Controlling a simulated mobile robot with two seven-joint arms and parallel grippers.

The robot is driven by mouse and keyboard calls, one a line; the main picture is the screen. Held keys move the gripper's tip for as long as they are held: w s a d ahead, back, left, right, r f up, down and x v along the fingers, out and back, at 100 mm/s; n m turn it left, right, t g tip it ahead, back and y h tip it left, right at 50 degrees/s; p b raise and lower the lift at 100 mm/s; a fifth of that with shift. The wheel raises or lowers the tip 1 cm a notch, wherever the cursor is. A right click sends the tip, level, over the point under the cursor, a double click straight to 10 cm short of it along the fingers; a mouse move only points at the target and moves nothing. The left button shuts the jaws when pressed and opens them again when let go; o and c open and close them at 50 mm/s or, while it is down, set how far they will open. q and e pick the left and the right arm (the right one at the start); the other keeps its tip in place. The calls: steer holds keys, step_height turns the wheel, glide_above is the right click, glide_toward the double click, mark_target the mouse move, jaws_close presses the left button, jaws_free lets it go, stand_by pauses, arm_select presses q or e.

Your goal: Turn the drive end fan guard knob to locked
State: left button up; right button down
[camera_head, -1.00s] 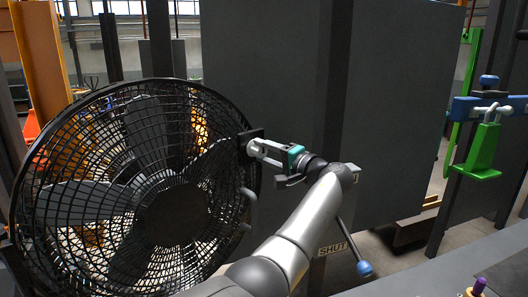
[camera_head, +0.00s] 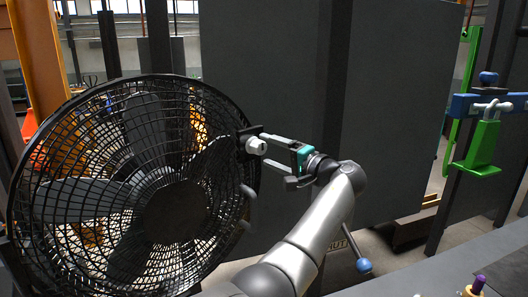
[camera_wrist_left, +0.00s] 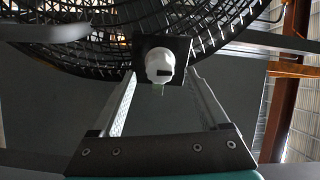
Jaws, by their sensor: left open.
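The black fan guard (camera_head: 60,190) fills the left of the head view. A pale knob (camera_head: 257,146) sits on a small dark plate (camera_head: 243,141) at the guard's right rim. My left gripper (camera_head: 269,150) is open, just right of the knob. In the wrist view its fingers stand apart either side of the knob, with visible gaps. My right gripper is not in view.
Two grey handles (camera_head: 247,194) stick out on the guard's right side. A blue-tipped lever (camera_head: 364,265) hangs below my arm. A green bracket with a blue bar (camera_head: 483,145) stands at right. A grey panel (camera_head: 265,80) is behind the gripper.

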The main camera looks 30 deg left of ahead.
arm_select(q)
steer(key=b+v, duration=0.2)
steer(key=v, duration=1)
steer(key=shift+d, duration=0.25)
